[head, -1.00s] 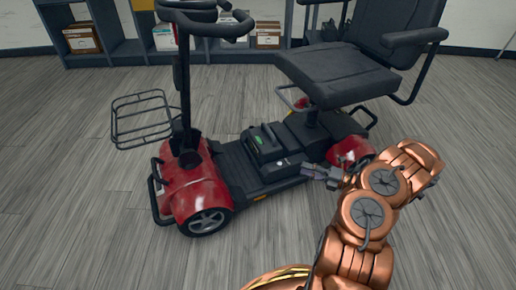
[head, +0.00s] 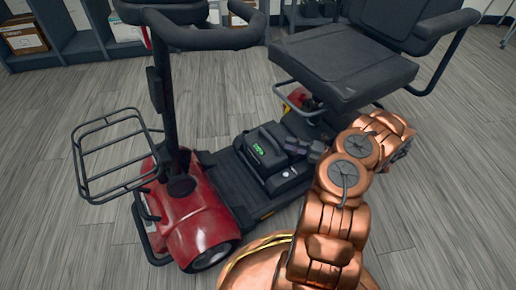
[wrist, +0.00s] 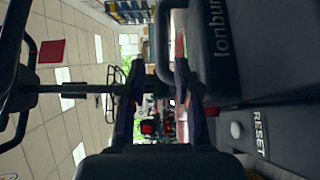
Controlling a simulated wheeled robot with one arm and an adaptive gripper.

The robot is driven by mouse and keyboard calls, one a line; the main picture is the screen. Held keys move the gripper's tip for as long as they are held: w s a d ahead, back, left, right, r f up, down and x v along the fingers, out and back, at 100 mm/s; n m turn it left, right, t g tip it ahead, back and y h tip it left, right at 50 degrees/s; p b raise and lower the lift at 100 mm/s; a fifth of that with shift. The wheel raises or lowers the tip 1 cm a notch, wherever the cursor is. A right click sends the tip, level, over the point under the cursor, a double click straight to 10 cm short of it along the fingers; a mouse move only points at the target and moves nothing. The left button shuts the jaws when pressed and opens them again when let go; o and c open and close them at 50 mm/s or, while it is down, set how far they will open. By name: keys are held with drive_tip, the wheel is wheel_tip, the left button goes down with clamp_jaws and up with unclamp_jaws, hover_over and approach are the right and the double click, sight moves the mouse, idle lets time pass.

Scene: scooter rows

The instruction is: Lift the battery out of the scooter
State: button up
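The battery is a black box (head: 262,158) with a green indicator, seated on the scooter's footboard in front of the seat post. In the wrist view, a black body (wrist: 225,50) with pale lettering and a rounded handle-like loop (wrist: 164,45) shows at upper right, probably the battery. My gripper (head: 296,148) is over the right part of the battery in the head view. In the wrist view its two fingers (wrist: 160,110) stand apart with nothing seen between them. Whether it touches the battery cannot be told. My arm hides part of the scooter's rear.
The red scooter (head: 199,222) has a tiller and wire basket (head: 110,155) at left. Its black seat (head: 342,68) overhangs close behind my gripper. Shelves (head: 85,45) stand at the back; the floor around is clear.

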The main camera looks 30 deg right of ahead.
sight(272, 139)
drive_tip(key=b+x, duration=0.2)
drive_tip(key=x, duration=0.2)
drive_tip(key=shift+a+f, duration=0.1)
drive_tip(key=shift+f, duration=0.1)
drive_tip(key=b+x, duration=0.2)
drive_tip(key=x, duration=0.1)
drive_tip(key=shift+w+a+r, duration=0.1)
drive_tip(key=shift+w+a, duration=0.2)
drive_tip(key=shift+w, duration=0.1)
drive_tip(key=shift+c, duration=0.2)
clamp_jaws()
